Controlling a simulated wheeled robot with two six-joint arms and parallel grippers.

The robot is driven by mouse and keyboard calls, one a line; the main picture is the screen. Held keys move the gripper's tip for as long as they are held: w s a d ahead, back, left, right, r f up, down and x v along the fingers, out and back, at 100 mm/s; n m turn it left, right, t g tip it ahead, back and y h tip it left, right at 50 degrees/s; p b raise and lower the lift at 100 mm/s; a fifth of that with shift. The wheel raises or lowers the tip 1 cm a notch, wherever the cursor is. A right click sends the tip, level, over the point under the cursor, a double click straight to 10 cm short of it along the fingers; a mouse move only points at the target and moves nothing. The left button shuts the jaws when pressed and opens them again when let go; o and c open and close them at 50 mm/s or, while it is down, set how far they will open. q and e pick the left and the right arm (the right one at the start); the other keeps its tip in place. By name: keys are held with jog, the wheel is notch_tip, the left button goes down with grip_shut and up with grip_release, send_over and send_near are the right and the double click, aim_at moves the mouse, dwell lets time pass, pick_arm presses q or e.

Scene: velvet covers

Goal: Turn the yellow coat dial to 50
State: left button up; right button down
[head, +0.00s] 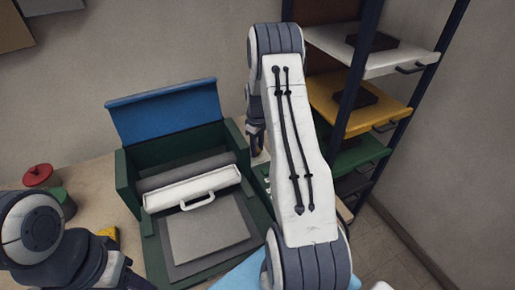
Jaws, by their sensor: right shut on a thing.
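A green press-like machine (126,186) with a raised blue lid (165,110) stands on the table. It holds a grey roller (180,172), a white bar with a handle (165,194) and a flat grey plate (205,232). My right gripper (257,147) is at the machine's right side, partly behind my right arm. It is shut on a small yellowish thing, apparently the yellow coat dial (259,152). The dial's markings and setting cannot be read. My left arm is at the lower left; its fingertips do not show.
Red (38,174) and green (62,198) round containers stand on the table at left. A yellow thing (108,233) is partly hidden by my left arm. A rack with white (385,62), yellow (340,105) and green (358,152) shelves stands close at right.

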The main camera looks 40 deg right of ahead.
jog(key=m+b, duration=0.1)
jog(key=m, duration=0.4)
jog(key=shift+w, duration=0.1)
jog(key=m, duration=0.4)
jog(key=shift+b, duration=0.35)
jog(key=m, duration=0.5)
jog(key=shift+r, duration=0.1)
jog(key=m+b, duration=0.1)
jog(key=m, duration=0.3)
jog(key=shift+w+m, duration=0.1)
jog(key=shift+m, duration=0.3)
jog(key=c, duration=0.5)
grip_release()
jog(key=shift+c, duration=0.2)
jog(key=shift+o, duration=0.2)
